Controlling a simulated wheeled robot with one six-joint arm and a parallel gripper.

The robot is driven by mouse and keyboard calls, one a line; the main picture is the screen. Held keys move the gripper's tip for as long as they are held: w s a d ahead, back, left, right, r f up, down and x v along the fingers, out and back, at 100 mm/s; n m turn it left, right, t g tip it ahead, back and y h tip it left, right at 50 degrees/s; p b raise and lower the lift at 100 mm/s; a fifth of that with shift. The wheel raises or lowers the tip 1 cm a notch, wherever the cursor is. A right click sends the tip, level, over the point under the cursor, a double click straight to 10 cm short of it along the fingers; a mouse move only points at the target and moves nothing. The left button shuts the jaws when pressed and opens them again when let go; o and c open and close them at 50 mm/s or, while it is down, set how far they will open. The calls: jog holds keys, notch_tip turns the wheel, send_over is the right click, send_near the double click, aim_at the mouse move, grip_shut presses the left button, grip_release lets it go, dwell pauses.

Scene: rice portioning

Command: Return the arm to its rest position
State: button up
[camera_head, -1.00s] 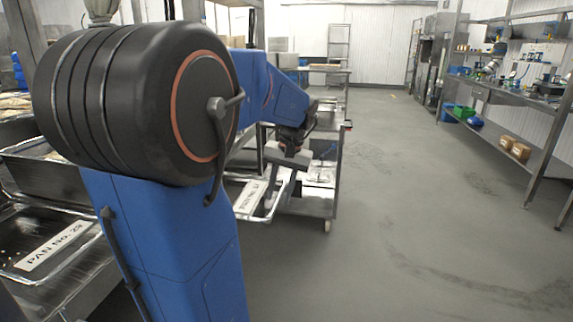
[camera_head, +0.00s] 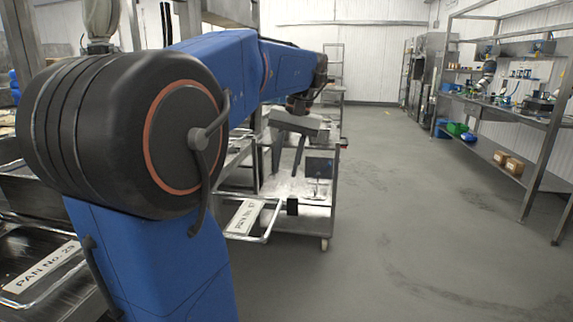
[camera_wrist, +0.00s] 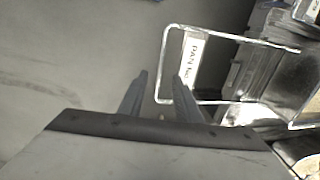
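My blue arm (camera_head: 215,75) reaches forward from the left in the head view. My gripper (camera_head: 285,162) hangs at its end with the fingers pointing down, in front of the cart. In the wrist view the two grey fingers of my gripper (camera_wrist: 161,76) stand apart with nothing between their tips. A wire-rimmed pan with a "PAN No." label (camera_wrist: 192,48) shows beyond the fingers there. The labelled pan (camera_head: 246,215) also sits at the cart's near end in the head view. The gripper looks higher than this pan.
A steel cart (camera_head: 315,212) on castors stands under and beyond the gripper. Another pan, labelled 29 (camera_head: 42,268), lies at the lower left beside my arm. A shelf bench (camera_head: 500,100) stands at the right. The grey floor (camera_head: 400,220) between is clear.

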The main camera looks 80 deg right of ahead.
dwell(0.6)
jog(key=w+a+f+n+h, duration=0.1)
jog(key=w+a+f+n, duration=0.3)
jog(key=w+a, duration=0.65)
jog(key=w+a+f+n, duration=0.4)
jog(key=w+a, duration=0.5)
jog(key=w, duration=0.2)
jog(key=a+f+n+t, duration=0.1)
jog(key=a+f+n, duration=0.3)
jog(key=a, duration=0.8)
jog(key=a+f+n+t, duration=0.1)
jog(key=a+f+n, duration=0.4)
jog(key=a+f, duration=0.3)
jog(key=shift+s+a+f+t+y, duration=0.2)
jog(key=shift+s+a+t+y, duration=0.15)
jog(key=shift+a, duration=1.9)
jog(key=shift+d, duration=0.15)
